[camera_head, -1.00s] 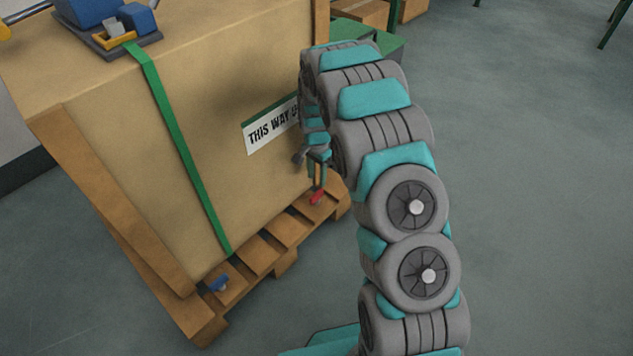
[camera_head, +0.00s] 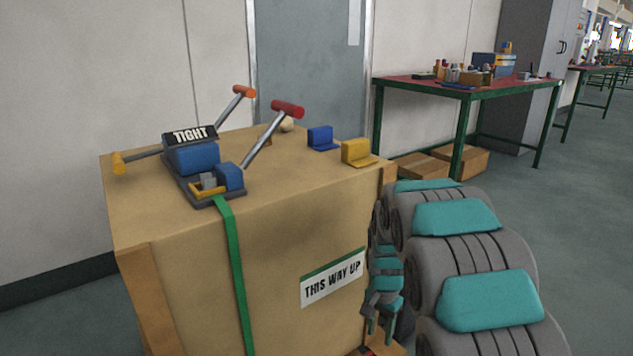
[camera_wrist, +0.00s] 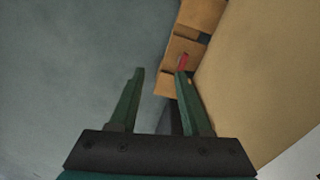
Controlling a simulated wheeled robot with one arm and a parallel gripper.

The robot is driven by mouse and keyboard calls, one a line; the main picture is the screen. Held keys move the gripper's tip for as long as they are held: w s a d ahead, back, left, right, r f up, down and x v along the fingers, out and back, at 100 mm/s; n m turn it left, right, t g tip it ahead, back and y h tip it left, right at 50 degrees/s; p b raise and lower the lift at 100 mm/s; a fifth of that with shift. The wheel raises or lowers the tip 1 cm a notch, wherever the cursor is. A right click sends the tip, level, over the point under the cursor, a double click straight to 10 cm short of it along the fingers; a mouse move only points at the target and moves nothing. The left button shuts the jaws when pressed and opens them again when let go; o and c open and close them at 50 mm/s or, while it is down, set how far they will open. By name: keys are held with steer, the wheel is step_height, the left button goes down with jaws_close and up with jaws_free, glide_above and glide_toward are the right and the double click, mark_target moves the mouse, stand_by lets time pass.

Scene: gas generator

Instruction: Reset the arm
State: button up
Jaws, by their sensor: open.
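My arm (camera_head: 480,300) stretches along the right side of the crate (camera_head: 285,285) in the head view. My gripper (camera_head: 380,325) hangs fingers down beside the crate's right front edge, low near the pallet. In the wrist view my gripper (camera_wrist: 160,73) shows two green fingers spread apart with nothing between them. A small red piece (camera_wrist: 183,62) lies on the wooden pallet (camera_wrist: 205,15), behind the right fingertip in that view. The crate's tan face (camera_wrist: 270,75) fills the right side there.
On the crate top are a blue tensioner (camera_head: 195,158) marked TIGHT, levers, a blue block (camera_head: 320,136) and a yellow block (camera_head: 357,152). A green strap (camera_head: 236,275) runs down the front. Behind stands a red-topped table (camera_head: 430,87) with boxes below. Floor at right is clear.

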steer(key=s+r+n+p, duration=0.2)
steer(key=s+r+n, duration=0.2)
steer(key=s+r, duration=1.25)
steer(key=s+r+n+p, duration=0.1)
steer(key=s+n, duration=0.1)
steer(key=s, duration=0.7)
steer(key=s+r+n+g, duration=0.1)
steer(key=s+n, duration=0.1)
steer(key=s, duration=0.8)
steer(key=shift+s+a+r+n+p, duration=0.25)
steer(key=shift+a+r+n+p, duration=0.05)
steer(key=shift+r+p, duration=0.1)
